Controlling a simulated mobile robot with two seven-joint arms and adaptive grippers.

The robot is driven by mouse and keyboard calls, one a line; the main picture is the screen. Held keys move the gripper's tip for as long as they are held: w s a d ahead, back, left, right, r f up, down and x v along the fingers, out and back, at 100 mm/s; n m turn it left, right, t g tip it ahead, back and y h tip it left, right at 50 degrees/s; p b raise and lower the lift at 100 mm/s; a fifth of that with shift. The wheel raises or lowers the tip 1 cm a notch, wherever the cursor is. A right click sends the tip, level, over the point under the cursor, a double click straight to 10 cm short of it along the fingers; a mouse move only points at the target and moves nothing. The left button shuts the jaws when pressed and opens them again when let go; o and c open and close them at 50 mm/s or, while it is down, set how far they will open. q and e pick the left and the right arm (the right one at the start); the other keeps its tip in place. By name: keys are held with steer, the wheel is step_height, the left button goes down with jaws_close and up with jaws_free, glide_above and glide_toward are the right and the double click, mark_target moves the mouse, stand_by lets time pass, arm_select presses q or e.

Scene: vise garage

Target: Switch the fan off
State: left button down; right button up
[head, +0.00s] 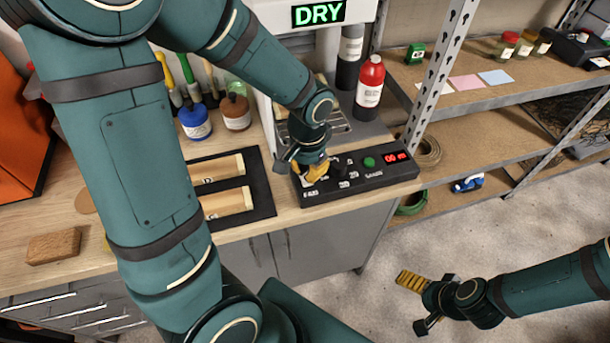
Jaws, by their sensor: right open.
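A black control box (385,177) sits at the front right edge of the wooden workbench. It carries a green button (369,162), a red lit display (396,156), small dark knobs or switches (344,172) and white labels too small to read surely. My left gripper (316,172) is over the left end of the box, its yellow fingertips at or just above the top face. It hides the control beneath it, and I cannot tell whether it touches. My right gripper (411,303) is open and empty, low over the floor at the right. The fan itself cannot be made out.
A white frame with a lit DRY sign (318,13) stands behind the box. A red bottle (369,88) is close behind it. Metal shelving (480,97) rises to the right. A black tray (262,196) lies left of the box, and a brown block (54,246) farther left.

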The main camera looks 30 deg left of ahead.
mark_target(307, 182)
arm_select(q)
steer(key=shift+f+b, duration=1.4)
steer(key=shift+f, duration=0.3)
stand_by(0.8)
steer(key=shift+r, duration=0.15)
steer(key=shift+r+p, duration=2.9)
steer(key=shift+r, duration=0.5)
